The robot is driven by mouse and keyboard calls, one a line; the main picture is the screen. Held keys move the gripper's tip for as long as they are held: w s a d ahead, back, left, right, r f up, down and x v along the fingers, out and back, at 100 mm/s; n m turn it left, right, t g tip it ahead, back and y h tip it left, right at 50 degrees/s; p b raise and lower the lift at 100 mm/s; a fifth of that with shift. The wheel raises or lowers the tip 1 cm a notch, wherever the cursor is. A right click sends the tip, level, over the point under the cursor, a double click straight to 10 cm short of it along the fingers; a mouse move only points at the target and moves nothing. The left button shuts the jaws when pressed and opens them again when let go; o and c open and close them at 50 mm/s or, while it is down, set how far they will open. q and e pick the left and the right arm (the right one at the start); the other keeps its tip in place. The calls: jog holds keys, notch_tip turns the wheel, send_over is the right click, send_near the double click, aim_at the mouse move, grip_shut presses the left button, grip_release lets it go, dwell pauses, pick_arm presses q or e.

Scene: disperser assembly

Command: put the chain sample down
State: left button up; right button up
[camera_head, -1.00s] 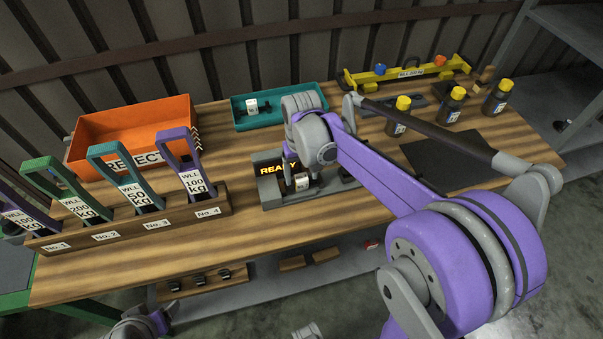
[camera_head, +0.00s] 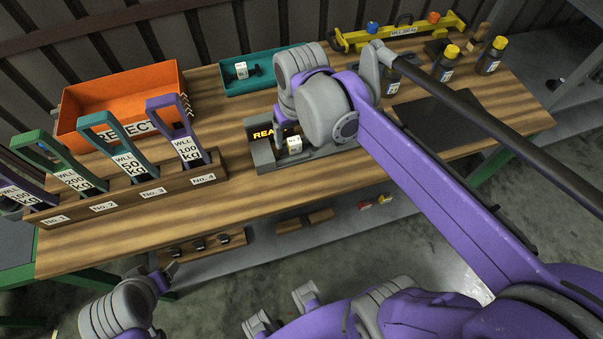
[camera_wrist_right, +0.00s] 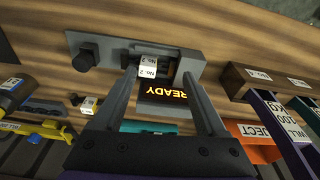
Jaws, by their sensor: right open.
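The chain sample, marked by a white No. 2 tag (camera_head: 293,145), sits at the grey test fixture (camera_head: 264,156) beside its READY display. The tag also shows in the right wrist view (camera_wrist_right: 147,71). My right gripper (camera_wrist_right: 160,74) is open, with its fingers apart on either side of the tag and display area. In the head view the right wrist hides part of the fixture. Most of the sample itself is too small or hidden to make out. My left gripper (camera_head: 166,276) is low at the bottom left, away from the table; its jaws are unclear.
An orange REJECT bin (camera_head: 122,103) and a teal tray (camera_head: 262,72) with another tagged piece stand behind. A rack (camera_head: 130,190) of WLL tags is at left. Yellow-capped bottles (camera_head: 446,63) and a yellow beam (camera_head: 395,33) are at right. The front table strip is clear.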

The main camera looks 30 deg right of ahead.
jog(key=s+a+f+n+t, duration=0.1)
jog(key=s+a+f+t, duration=0.2)
jog(key=s+f, duration=0.5)
jog(key=shift+s+a+f+n, duration=0.2)
jog(key=shift+s+a+n, duration=0.2)
jog(key=shift+s, duration=0.75)
